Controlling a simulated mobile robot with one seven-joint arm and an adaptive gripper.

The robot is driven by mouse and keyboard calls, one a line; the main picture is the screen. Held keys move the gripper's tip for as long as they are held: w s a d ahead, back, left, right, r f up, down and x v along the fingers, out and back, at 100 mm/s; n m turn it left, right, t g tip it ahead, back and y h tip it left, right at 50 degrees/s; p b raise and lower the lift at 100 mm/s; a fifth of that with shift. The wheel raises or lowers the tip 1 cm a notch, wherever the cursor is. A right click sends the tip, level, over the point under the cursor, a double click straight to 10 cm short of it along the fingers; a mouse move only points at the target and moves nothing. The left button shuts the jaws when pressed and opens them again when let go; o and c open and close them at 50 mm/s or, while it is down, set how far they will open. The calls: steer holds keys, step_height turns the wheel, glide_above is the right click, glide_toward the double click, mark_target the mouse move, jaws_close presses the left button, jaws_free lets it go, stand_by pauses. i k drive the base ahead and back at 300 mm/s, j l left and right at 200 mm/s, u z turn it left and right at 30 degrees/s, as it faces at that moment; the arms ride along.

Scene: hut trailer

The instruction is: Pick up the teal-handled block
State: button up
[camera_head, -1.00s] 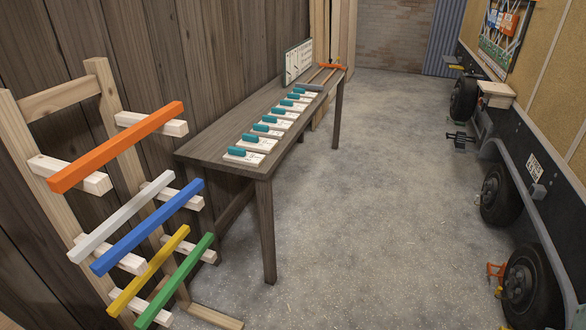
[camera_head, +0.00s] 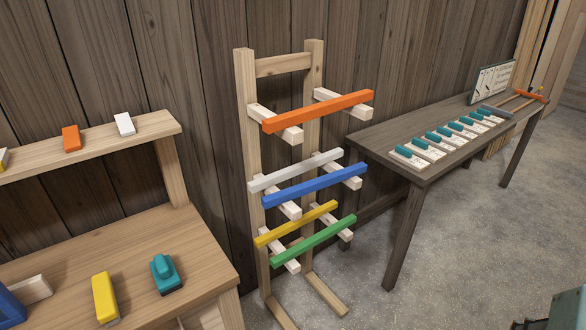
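A teal block with a raised teal handle-like top and a dark base (camera_head: 165,273) stands on the wooden workbench (camera_head: 215,270) at the lower left, near its right end. A row of several white pieces with teal tops (camera_head: 437,142) lies along the dark table (camera_head: 375,135) at the right. I cannot tell for sure how these teal tops are made. My gripper is not clearly in view. A dark, greenish-grey part at the lower right edge may belong to my arm.
A yellow block (camera_head: 105,298) stands left of the teal block, with white and blue blocks further left. The shelf (camera_head: 95,145) above carries orange and white blocks. A wooden rack (camera_head: 313,110) with coloured bars stands between bench and table. The concrete floor (camera_head: 465,260) is clear.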

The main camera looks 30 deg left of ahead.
mark_target(166, 275)
steer(key=u, duration=2.45)
steer(key=i+j, duration=0.15)
steer(key=i, duration=0.45)
